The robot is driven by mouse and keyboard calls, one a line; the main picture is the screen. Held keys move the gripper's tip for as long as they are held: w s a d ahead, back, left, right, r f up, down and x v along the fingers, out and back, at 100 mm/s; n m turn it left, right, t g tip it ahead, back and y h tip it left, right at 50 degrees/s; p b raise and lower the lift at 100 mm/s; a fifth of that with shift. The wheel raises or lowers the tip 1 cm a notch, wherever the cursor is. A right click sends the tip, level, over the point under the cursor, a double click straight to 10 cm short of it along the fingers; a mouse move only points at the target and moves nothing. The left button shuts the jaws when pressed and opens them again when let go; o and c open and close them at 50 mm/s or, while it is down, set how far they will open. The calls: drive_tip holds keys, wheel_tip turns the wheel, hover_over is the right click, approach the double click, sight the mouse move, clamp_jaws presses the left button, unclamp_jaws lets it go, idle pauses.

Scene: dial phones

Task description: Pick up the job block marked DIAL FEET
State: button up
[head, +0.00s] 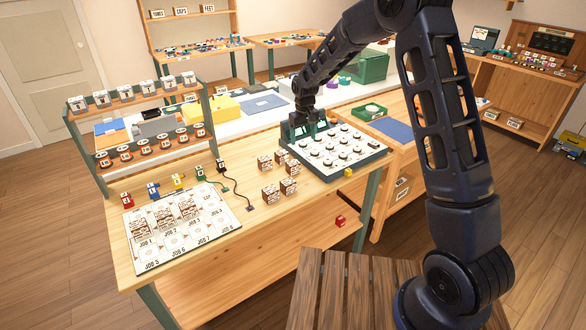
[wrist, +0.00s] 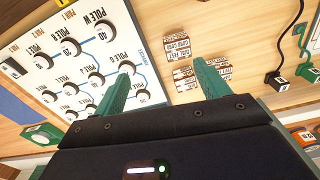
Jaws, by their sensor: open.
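Several small wooden job blocks with white and brown printed labels stand in a cluster on the table, left of the dial board in the head view. In the wrist view one block (wrist: 177,52) has a label that seems to read DIAL FEET; similar blocks crowd around it. In the head view the labels are too small to tell apart. My gripper (head: 308,128) is over the far left corner of the dial board, apart from the blocks. In the wrist view its two green fingers (wrist: 163,78) are spread with nothing between them, and the right finger hides part of the cluster.
A job sheet (head: 180,228) holding some blocks lies front left. Small coloured plugs with cords and a green-framed rack (head: 150,125) stand behind it. Bare tabletop surrounds the cluster.

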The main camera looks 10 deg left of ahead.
hover_over(293, 162)
drive_tip(key=shift+n, duration=0.3)
drive_tip(key=f, duration=0.4)
drive_tip(key=shift+s+d+f, duration=0.1)
drive_tip(key=shift+d+f, duration=0.15)
drive_tip(key=shift+f, duration=0.05)
wheel_tip(293, 162, down, 5)
drive_tip(key=shift+f, duration=0.2)
drive_tip(key=shift+a+f, duration=0.15)
drive_tip(key=shift+f, duration=1.15)
drive_tip(key=shift+a+f, duration=0.1)
drive_tip(key=shift+f, duration=1.15)
drive_tip(key=shift+c, duration=0.4)
drive_tip(key=c, duration=1)
